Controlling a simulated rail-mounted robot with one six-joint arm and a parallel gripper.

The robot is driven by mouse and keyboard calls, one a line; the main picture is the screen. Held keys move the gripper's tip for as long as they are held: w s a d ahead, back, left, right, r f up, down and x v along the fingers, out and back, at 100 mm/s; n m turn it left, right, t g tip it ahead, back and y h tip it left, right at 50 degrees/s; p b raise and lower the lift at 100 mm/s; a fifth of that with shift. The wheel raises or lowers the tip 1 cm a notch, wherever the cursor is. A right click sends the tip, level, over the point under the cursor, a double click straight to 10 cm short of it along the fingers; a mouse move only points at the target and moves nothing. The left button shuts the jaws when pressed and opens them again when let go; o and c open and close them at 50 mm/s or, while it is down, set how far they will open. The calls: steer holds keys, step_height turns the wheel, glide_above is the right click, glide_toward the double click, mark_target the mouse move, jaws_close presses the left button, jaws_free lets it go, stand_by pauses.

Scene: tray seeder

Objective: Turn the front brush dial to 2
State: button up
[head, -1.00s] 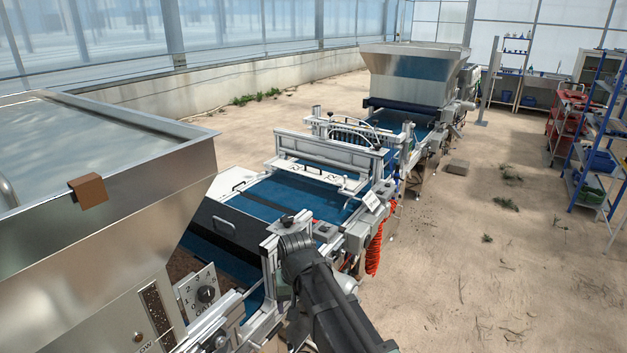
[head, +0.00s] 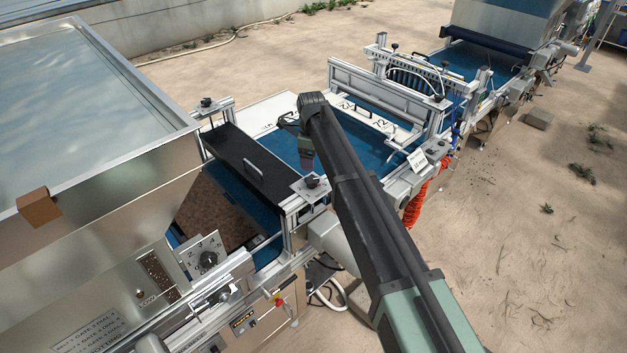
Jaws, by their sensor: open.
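A small black knob (head: 313,182) sits on a pale plate at the near end of the black cover. I take it for the front brush dial, but its marks and setting are too small to read. A similar dark knob (head: 207,102) stands at the far end of that cover. My gripper (head: 307,166) hangs from the arm's end, just above and left of the near knob in the picture. It is open with nothing visible in it. The fingertips are small and dark; I cannot tell whether they touch anything.
A numbered dial (head: 208,259) sits on the hopper's side. The black cover (head: 250,162) with a handle spans the blue belt (head: 378,150). A metal frame (head: 395,95) crosses the belt behind. Sandy floor (head: 520,240) to the right is free.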

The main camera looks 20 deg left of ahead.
mark_target(312, 179)
step_height(312, 179, down, 9)
steer(key=b, duration=0.8)
steer(key=shift+f, duration=0.2)
steer(key=shift+w+r, duration=0.1)
steer(key=c, duration=0.9)
